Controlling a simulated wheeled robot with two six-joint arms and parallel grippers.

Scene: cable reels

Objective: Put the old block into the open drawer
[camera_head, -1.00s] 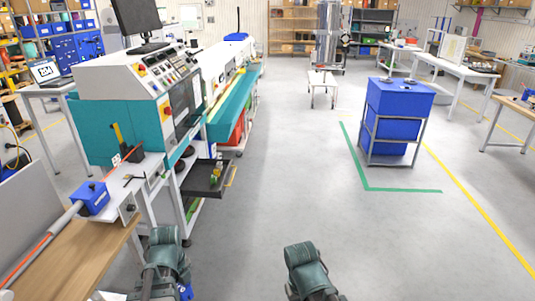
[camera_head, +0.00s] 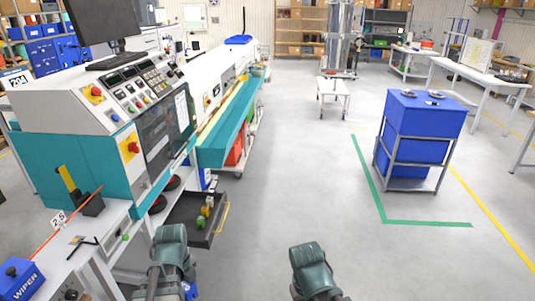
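The open drawer (camera_head: 186,232) is a dark, shallow tray with a yellow handle, pulled out below the machine's front. Small yellow and green items stand in it. A blue block marked WIPER (camera_head: 22,279) sits on the machine's light side shelf at the lower left, partly cut off by the frame. My left and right arms show as dark green links at the bottom edge, but no fingertips are visible. A small blue patch (camera_head: 190,291) shows beside my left arm; I cannot tell whether it is a held block.
The teal and white machine (camera_head: 95,120) fills the left side. A blue bin on a metal stand (camera_head: 418,135) stands at the right. The grey floor between them is clear.

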